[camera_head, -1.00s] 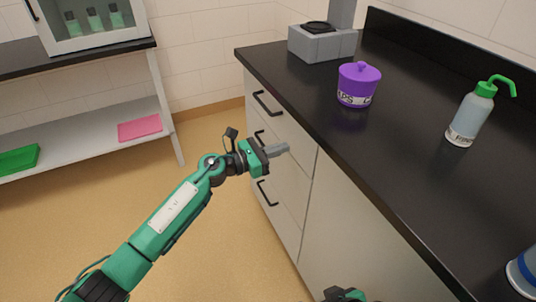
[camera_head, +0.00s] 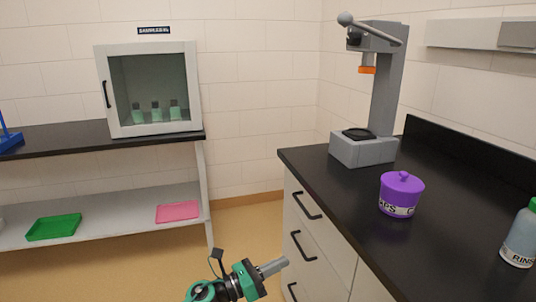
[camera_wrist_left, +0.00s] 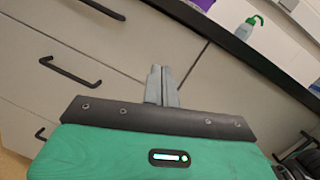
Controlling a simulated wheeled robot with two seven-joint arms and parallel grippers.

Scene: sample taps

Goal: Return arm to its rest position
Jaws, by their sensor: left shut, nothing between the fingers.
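My left gripper (camera_head: 273,267) shows at the bottom of the head view, green and black with grey fingers. Its fingers are shut with nothing between them. It is in the air in front of the drawer fronts (camera_head: 318,235), pointing right. In the left wrist view the closed fingers (camera_wrist_left: 161,84) stand upright in the middle, with drawer fronts and black handles behind them. My right gripper does not show in the head view now.
A black counter (camera_head: 345,205) on the right carries a purple lidded pot (camera_head: 401,195), a grey press (camera_head: 385,90) and a rinse bottle (camera_head: 521,240). At the left, a shelf table (camera_head: 60,140) holds a glass-fronted cabinet (camera_head: 192,88); green (camera_head: 54,228) and pink (camera_head: 177,212) trays lie below. Open floor lies between.

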